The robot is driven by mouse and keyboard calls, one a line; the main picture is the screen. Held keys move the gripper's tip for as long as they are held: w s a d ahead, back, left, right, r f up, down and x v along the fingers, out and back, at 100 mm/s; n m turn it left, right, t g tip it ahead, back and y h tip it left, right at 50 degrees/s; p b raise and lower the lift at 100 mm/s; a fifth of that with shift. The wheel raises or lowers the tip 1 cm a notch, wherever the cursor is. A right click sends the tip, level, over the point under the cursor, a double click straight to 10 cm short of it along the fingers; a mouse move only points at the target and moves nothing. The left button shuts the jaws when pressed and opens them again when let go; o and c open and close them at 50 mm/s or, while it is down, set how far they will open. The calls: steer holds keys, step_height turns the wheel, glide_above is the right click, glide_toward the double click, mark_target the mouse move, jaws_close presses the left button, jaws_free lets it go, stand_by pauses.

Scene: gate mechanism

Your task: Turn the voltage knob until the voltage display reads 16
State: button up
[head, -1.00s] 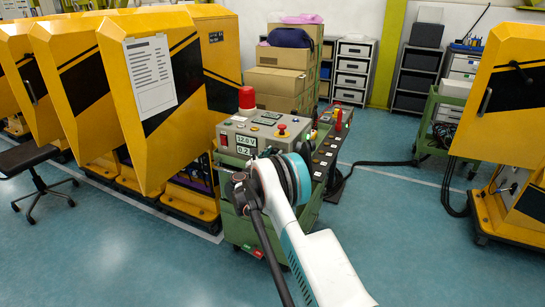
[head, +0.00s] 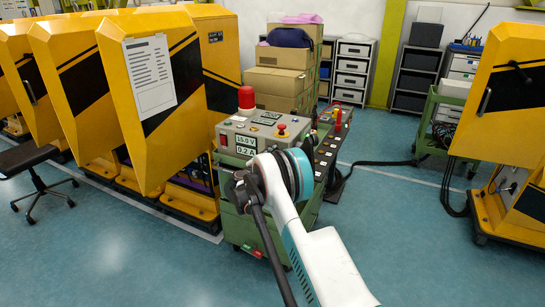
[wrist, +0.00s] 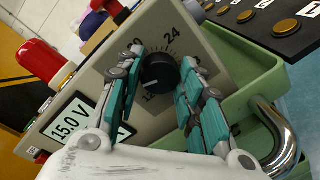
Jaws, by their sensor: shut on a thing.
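The voltage knob (wrist: 160,73) is a black round dial with a white mark, on the grey face of the power supply box. Numbers such as 24 stand around it in the wrist view. My gripper (wrist: 157,85) has its teal-padded fingers on either side of the knob, shut on it. The voltage display (wrist: 72,123) reads 15.0 V in the wrist view, and it also shows in the head view (head: 245,140). A second display (head: 245,150) below it reads about 0.2 A. In the head view my arm hides the knob and the gripper.
The box (head: 265,122) sits on a green cart (head: 238,222). A red beacon (head: 246,98) and a red emergency button (head: 282,127) are on top of it. A metal handle (wrist: 282,140) is close to my gripper at the right. Yellow cabinets (head: 150,90) stand at the left.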

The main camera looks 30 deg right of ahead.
steer(key=shift+m, duration=0.8)
steer(key=o, duration=1.1)
steer(key=shift+c, duration=0.2)
steer(key=v, duration=1.2)
